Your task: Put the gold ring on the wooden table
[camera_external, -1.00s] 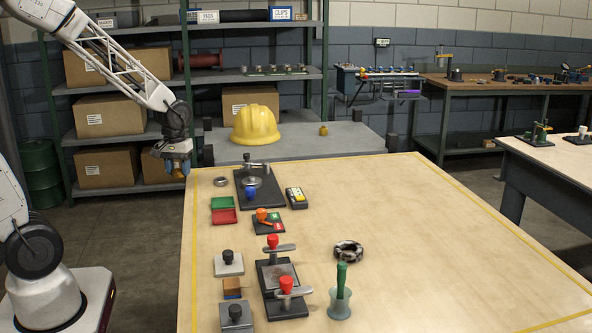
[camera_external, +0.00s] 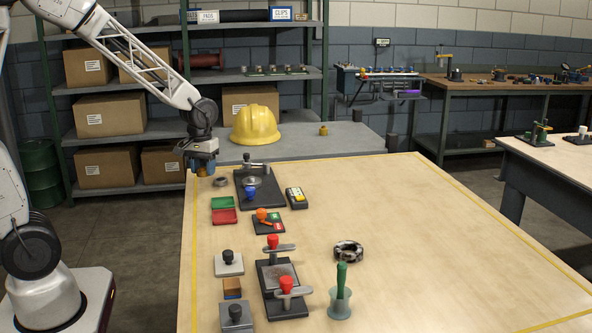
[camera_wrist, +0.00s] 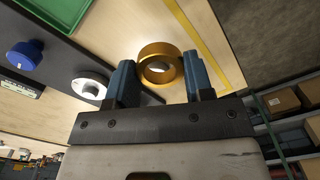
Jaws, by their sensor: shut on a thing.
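The gold ring (camera_wrist: 160,65) is between the two blue fingers of my gripper (camera_wrist: 155,85) in the wrist view. My gripper is shut on it. In the external view my gripper (camera_external: 200,170) is at the far left corner of the wooden table (camera_external: 430,240), with a small bit of the gold ring (camera_external: 201,171) showing beneath it. The ring appears to be above the table's left edge; I cannot tell whether it touches the surface. The bare tabletop and its yellow edge line also show in the wrist view.
A silver ring (camera_external: 221,182) lies on the table just right of my gripper. Green (camera_external: 222,203) and red (camera_external: 224,217) trays are nearer. A yellow helmet (camera_external: 255,125) sits on the grey bench behind. The table's right half is largely clear.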

